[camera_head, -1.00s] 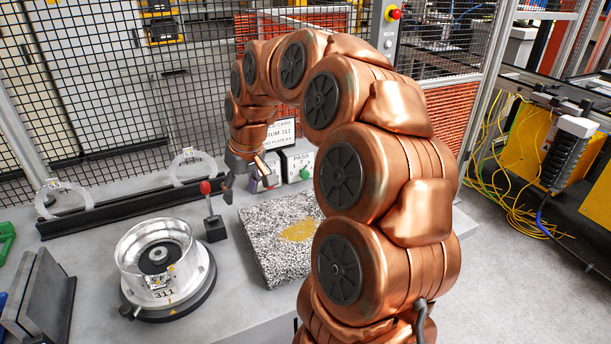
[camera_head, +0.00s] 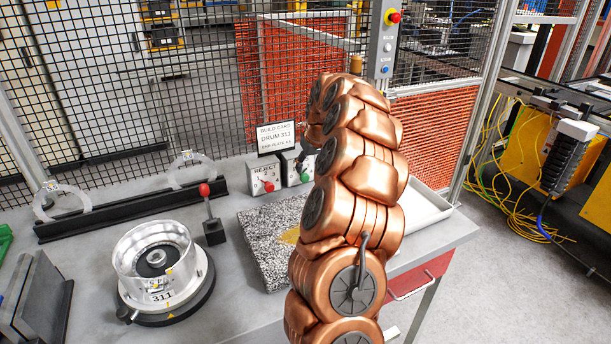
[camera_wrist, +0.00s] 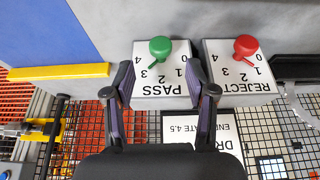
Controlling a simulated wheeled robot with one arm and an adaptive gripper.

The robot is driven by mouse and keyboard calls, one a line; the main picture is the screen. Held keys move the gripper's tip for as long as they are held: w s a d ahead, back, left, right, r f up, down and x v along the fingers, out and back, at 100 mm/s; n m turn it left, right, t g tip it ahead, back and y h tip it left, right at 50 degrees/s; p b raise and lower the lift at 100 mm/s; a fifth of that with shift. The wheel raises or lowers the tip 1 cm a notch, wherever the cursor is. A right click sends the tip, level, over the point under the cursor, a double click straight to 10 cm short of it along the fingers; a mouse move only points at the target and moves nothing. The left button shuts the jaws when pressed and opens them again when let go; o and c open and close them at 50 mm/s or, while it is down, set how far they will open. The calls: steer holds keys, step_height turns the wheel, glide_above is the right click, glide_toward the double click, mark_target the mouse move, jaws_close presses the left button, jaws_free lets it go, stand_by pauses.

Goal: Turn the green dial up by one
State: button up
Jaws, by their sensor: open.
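The green dial (camera_wrist: 160,46) sits on a white panel marked PASS (camera_wrist: 160,88), with numbers 0 to 4 around it. The wrist view shows it upside down; I cannot tell surely which number it points to. In the head view the green dial (camera_head: 305,176) shows just left of my arm. My gripper (camera_wrist: 160,78) is open and empty, its two dark fingers apart on either side of the PASS panel, pointing toward the dial. The dial lies ahead of the fingertips, between their lines, with no contact visible. In the head view my arm mostly hides the gripper.
A red dial (camera_wrist: 245,46) on the REJECT panel (camera_wrist: 243,88) is close beside the green one. A build card (camera_head: 276,137) stands behind. A red-knobbed lever (camera_head: 211,215), speckled slab (camera_head: 265,240) and metal drum (camera_head: 155,262) are on the bench. Mesh fencing is behind.

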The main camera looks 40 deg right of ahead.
mark_target(306, 175)
steer(key=shift+p+x, duration=0.85)
steer(key=shift+x, duration=2.3)
jaws_close()
